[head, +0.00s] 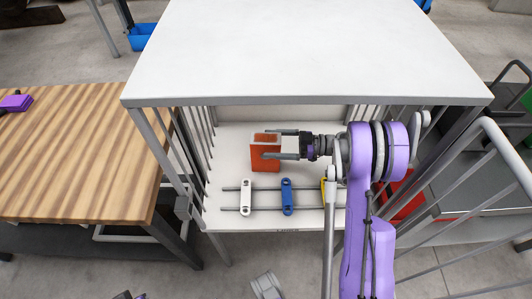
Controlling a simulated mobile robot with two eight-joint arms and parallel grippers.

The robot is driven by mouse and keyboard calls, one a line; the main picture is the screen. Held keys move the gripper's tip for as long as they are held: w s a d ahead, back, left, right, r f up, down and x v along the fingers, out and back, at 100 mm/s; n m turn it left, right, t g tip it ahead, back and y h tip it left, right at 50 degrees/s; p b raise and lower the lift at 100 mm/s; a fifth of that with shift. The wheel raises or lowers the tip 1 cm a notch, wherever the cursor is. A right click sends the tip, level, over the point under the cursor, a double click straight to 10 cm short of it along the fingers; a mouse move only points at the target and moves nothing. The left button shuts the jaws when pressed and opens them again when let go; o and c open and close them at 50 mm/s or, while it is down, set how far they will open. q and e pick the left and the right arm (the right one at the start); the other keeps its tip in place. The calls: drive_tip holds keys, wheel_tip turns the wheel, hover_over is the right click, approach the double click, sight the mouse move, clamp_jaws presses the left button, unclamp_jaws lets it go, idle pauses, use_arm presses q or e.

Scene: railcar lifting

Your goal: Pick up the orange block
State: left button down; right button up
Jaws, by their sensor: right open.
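The orange block (262,160) stands on the white shelf inside the metal frame, below the white top. My right gripper (273,144) reaches in from the right with its two fingers apart. The finger tips overlap the block's upper right part in the head view. I cannot tell whether they touch it. Part of the block is hidden behind the fingers. My left gripper does not show clearly.
White (246,198), blue (287,197) and yellow (325,189) link pieces sit on rails in front of the block. The white top (300,45) overhangs the shelf. Metal bars flank the sides. A wooden table (80,150) stands at left.

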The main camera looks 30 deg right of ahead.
drive_tip(key=x, duration=0.5)
drive_tip(key=shift+w+a+f+b, duration=0.15)
drive_tip(key=shift+a+f+b, duration=0.1)
drive_tip(key=shift+b, duration=0.05)
clamp_jaws()
